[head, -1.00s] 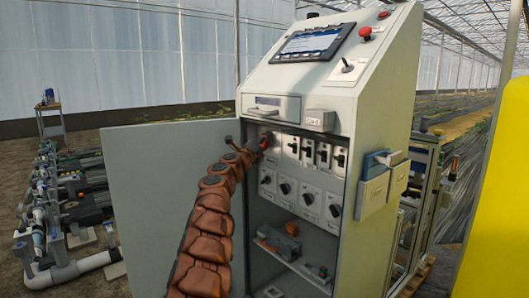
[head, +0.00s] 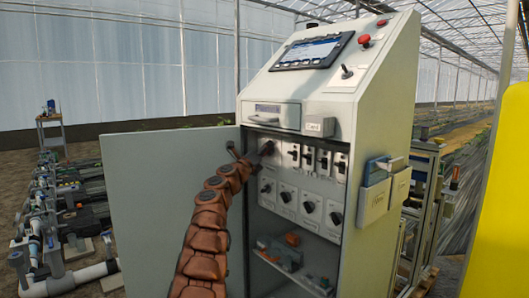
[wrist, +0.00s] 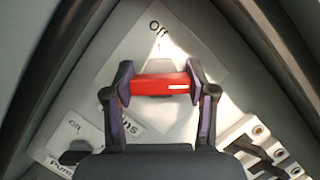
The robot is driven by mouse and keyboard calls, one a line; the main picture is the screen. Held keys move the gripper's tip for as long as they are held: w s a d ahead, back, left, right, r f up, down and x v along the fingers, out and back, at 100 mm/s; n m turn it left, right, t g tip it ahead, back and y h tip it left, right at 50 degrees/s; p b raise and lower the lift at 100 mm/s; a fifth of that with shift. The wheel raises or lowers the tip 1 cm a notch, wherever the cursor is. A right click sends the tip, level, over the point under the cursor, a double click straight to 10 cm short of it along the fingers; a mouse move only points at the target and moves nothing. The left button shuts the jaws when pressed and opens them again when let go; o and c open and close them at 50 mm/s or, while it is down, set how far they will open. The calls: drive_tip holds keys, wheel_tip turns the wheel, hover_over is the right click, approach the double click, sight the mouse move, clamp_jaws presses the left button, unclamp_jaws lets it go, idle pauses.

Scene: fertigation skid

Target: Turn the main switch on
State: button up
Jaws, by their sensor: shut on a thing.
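The main switch's red handle (wrist: 150,88) lies level across the middle of the wrist view, with a small pale mark near its right end. My gripper (wrist: 160,86) is shut on the handle, one dark finger at each end.
The open cabinet door (head: 165,190) stands left of my arm. Several small black switches (head: 308,157) and rotary knobs (head: 309,207) sit close to the right of my gripper. A shelf with parts (head: 283,252) is below.

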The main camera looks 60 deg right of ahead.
drive_tip(key=o, duration=1.2)
drive_tip(key=shift+a, duration=0.1)
drive_tip(key=shift+v, duration=3.65)
